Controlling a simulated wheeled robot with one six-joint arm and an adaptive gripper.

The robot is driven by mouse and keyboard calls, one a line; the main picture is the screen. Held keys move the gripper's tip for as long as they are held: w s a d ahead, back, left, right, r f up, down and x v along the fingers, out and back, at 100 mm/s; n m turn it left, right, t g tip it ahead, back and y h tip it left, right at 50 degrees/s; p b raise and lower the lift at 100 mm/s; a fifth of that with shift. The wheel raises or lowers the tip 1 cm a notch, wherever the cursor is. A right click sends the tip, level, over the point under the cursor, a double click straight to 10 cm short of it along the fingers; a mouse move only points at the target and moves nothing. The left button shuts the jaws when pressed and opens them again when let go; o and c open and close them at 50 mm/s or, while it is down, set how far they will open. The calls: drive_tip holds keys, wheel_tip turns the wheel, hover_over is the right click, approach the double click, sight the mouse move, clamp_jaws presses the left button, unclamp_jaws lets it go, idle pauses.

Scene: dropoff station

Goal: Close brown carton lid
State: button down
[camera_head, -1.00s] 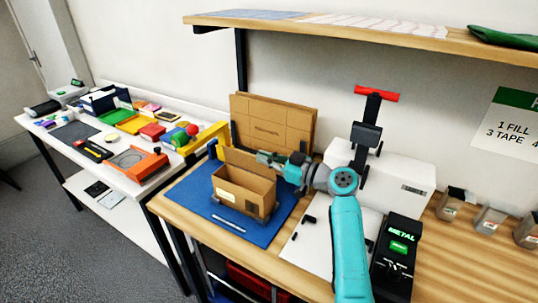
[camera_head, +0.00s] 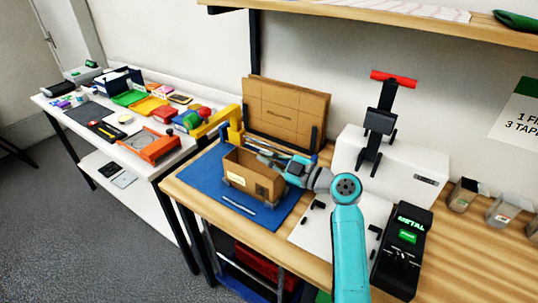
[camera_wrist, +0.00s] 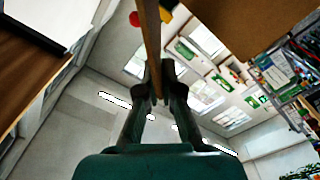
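The brown carton (camera_head: 248,182) stands open at the top on the blue mat (camera_head: 205,183), with a white label on its front. My gripper (camera_head: 258,150) reaches in from the right at the carton's back edge. In the head view my gripper partly covers the lid. In the wrist view the brown carton lid (camera_wrist: 152,30) shows edge-on as a narrow strip between the fingers of my gripper (camera_wrist: 159,75). The fingers appear closed on it from both sides.
Flat brown cartons (camera_head: 285,112) stand upright in a rack behind. A yellow tool (camera_head: 222,122) is at the back left. A white machine (camera_head: 385,165) and a black METAL box (camera_head: 402,250) stand right. A shelf (camera_head: 400,17) overhangs the bench.

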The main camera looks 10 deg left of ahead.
drive_tip(key=shift+s+f, duration=0.1)
drive_tip(key=shift+f, duration=0.2)
drive_tip(key=c, duration=1.4)
unclamp_jaws()
drive_tip(key=shift+a, duration=0.1)
drive_tip(key=shift+o, duration=0.2)
drive_tip(key=shift+r, duration=0.1)
drive_tip(key=v, duration=1.2)
